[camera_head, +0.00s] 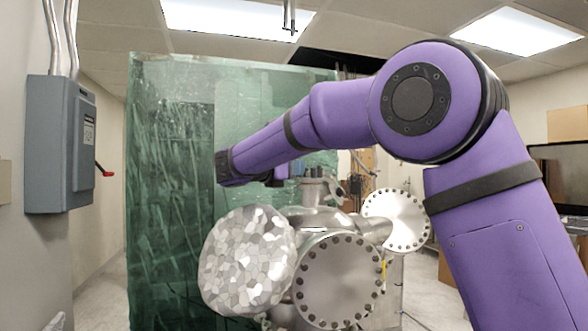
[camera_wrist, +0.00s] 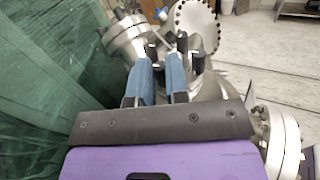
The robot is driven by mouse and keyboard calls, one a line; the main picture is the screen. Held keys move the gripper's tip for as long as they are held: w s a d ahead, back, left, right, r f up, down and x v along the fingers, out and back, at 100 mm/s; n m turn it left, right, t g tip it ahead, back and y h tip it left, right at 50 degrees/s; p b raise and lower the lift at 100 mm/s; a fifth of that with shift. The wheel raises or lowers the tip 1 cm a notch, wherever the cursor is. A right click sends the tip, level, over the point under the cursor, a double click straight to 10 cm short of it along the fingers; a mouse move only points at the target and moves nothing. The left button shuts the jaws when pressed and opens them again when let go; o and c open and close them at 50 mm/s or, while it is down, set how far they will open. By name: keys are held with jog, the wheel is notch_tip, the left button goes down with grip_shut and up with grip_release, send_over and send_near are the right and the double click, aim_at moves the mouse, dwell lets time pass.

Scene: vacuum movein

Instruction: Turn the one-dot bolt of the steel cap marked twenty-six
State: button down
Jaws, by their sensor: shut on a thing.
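My gripper (camera_wrist: 160,66) shows in the wrist view, with two blue fingers held a small way apart over the steel vacuum chamber. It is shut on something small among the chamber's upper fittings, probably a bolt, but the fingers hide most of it. In the head view my forearm reaches left past the chamber, and the hand is largely hidden near the top port (camera_head: 315,188). Round bolted steel caps face the camera: a large front cap (camera_head: 338,280) and a right cap (camera_head: 394,220). I cannot read a number twenty-six or a one-dot mark on any cap.
A faceted, foil-like silver disc (camera_head: 246,262) stands left of the front cap. A green translucent curtain (camera_head: 165,190) hangs behind and left. A grey switch box (camera_head: 60,145) with a red lever is on the left wall. Floor (camera_wrist: 285,75) lies open beyond the chamber.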

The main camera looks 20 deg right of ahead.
jog(key=shift+s+n+t, duration=0.1)
jog(key=shift+n+t, duration=0.3)
jog(key=shift+s+d+n+t+y, duration=0.1)
jog(key=shift+d+n+t+y, duration=0.05)
jog(key=shift+n+t+y, duration=1)
jog(key=shift+s+d+n+t+y, duration=0.1)
jog(key=shift+s+n+t+y, duration=0.05)
jog(key=shift+n+t+y, duration=0.95)
jog(key=shift+s+d+n+t+y, duration=0.15)
jog(key=shift+n+t+y, duration=0.7)
jog(key=shift+t+y, duration=0.45)
jog(key=shift+w+y, duration=0.1)
jog(key=shift+y, duration=0.25)
jog(key=c, duration=1.1)
grip_release()
